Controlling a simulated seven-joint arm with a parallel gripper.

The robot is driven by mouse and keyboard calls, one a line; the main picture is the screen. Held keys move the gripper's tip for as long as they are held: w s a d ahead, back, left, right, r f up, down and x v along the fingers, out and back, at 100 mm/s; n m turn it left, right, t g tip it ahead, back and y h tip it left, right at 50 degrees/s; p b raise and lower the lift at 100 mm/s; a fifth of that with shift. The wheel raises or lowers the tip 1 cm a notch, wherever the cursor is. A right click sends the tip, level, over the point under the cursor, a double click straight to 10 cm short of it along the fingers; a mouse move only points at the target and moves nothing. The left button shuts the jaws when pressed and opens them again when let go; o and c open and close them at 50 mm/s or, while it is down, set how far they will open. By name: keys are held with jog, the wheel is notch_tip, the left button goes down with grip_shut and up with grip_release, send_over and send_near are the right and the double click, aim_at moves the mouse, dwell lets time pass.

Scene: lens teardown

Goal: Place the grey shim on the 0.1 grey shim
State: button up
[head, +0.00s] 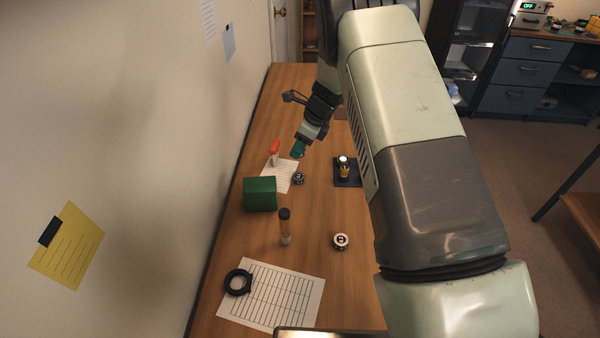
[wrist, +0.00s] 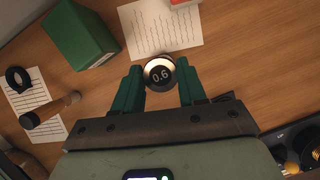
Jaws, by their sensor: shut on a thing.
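My gripper (wrist: 162,72) has teal fingers on either side of a dark round shim (wrist: 161,75) marked 0.6, and is shut on it. A pale crescent shows along the shim's upper edge. In the head view my gripper (head: 297,155) is over the far part of the table, and the held shim is too small to make out. A small grey disc (head: 298,179) shows just below the fingertips, by the small paper; its mark cannot be read. Another disc (head: 340,241), pale-rimmed with a dark middle, lies nearer on the table; its mark is also unreadable.
A green box (head: 260,194) stands left of the discs. A small paper (head: 285,187) carries a red-topped item (head: 275,148).

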aim_at(296, 175)
notch_tip(296, 175, down, 9)
jog(key=shift+r, duration=0.2)
dwell(0.3)
jog(key=o, duration=1)
jog(key=shift+f, duration=0.15)
jog(key=shift+o, duration=0.2)
